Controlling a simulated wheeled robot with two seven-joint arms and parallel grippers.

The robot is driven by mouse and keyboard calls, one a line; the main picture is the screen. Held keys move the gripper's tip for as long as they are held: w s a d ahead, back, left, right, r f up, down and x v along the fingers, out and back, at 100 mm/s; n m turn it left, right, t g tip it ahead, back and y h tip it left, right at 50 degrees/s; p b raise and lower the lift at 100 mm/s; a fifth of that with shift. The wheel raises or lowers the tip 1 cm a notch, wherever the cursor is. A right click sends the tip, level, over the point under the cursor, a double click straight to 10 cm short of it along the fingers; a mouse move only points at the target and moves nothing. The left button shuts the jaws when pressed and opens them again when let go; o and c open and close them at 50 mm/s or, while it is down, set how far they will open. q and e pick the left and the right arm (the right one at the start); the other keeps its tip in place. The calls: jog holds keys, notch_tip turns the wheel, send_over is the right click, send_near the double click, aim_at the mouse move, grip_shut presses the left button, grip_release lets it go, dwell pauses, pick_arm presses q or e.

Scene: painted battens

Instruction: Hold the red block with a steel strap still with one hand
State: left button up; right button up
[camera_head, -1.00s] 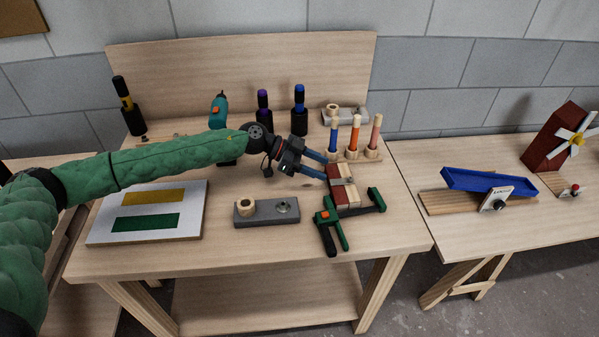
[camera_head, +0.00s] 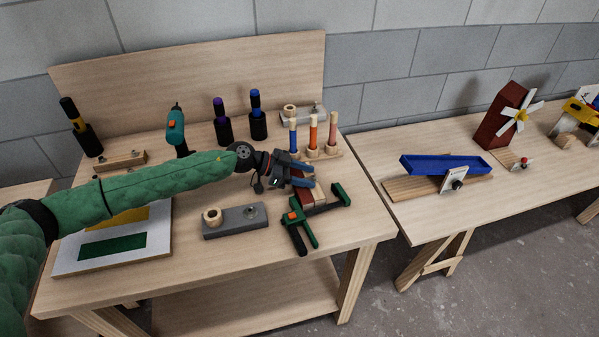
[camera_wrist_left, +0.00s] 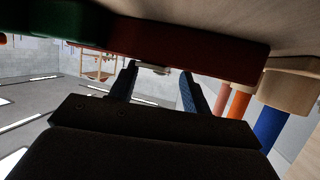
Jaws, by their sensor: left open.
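The red block (camera_head: 307,197) lies on the bench beside a green clamp (camera_head: 317,216), partly hidden by my left gripper. Its steel strap is hard to make out in the head view. My left gripper (camera_head: 313,177) is open, with its blue-grey fingers reaching over the block from the left. In the left wrist view the dark red block (camera_wrist_left: 190,50) spans the top, and the two fingertips (camera_wrist_left: 158,78) are apart at its near edge. A small pale patch between them may be the strap. I cannot tell whether the fingers touch the block. My right gripper is not in view.
Colored pegs (camera_head: 313,135) stand just behind the gripper. A grey block with a wooden ring (camera_head: 236,222) lies to the left, and a white board (camera_head: 110,258) farther left. A second table with a blue tray (camera_head: 445,165) is right.

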pick_arm(q)
grip_shut()
dwell(0.9)
jog(key=shift+c, duration=0.3)
grip_release()
jog(key=shift+o, duration=0.4)
